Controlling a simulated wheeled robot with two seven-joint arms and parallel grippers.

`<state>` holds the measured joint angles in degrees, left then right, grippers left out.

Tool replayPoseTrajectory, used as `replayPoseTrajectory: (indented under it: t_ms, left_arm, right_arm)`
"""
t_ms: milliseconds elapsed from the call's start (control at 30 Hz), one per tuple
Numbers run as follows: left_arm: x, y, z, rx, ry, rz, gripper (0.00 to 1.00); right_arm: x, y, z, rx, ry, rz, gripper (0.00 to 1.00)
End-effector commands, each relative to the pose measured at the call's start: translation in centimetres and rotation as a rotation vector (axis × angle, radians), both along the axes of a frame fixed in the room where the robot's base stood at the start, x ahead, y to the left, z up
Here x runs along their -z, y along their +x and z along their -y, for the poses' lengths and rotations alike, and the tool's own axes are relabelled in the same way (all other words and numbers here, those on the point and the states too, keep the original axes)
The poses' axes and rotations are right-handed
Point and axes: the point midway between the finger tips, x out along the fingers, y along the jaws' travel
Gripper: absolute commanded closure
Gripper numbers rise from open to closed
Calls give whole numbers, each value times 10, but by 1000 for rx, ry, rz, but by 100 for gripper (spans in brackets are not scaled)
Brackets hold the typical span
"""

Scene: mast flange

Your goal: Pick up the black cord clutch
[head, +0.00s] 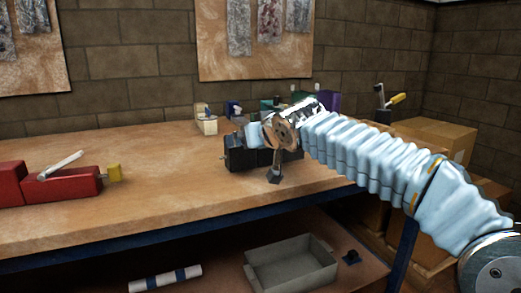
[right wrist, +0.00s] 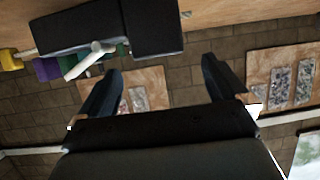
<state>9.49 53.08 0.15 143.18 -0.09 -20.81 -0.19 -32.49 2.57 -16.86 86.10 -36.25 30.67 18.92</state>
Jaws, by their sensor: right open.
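The black cord clutch (head: 237,158) sits on the workbench near its middle, partly hidden behind my right gripper and wrist. It also shows at the top of the right wrist view as a dark block (right wrist: 158,28) with a pale lever. My right gripper (head: 275,168) is in front of the clutch in the head view. In the right wrist view its two dark fingers (right wrist: 162,68) are spread with nothing between them, and the clutch lies beyond the tips. Whether a finger touches it, I cannot tell. My left gripper is not in view.
A red clutch (head: 70,186) with a grey lever lies on the workbench (head: 150,215) at left. Cream (head: 206,122) and purple (head: 333,103) clutches stand behind. A grey bin (head: 291,265) and a white-blue roll (head: 165,279) are on the lower shelf. The bench's middle left is clear.

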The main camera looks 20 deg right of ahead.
Motion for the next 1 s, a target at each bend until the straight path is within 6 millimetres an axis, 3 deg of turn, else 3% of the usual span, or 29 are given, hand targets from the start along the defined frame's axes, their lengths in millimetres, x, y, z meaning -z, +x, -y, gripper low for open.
replayPoseTrajectory:
  t_ms: [100, 333, 600, 867, 1000]
  left_arm:
    - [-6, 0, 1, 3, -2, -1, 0]
    - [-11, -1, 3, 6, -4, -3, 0]
    - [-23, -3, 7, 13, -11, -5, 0]
    - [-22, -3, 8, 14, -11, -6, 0]
    - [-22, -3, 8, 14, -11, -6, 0]
  right_arm:
    - [7, 21, -1, 1, -2, -2, 0]
    - [15, 40, -2, 2, -1, -2, 0]
    - [29, 77, -2, 2, 0, -2, 0]
    - [31, 81, -2, 1, 1, 1, 0]
    - [31, 81, -2, 0, 1, 1, 18]
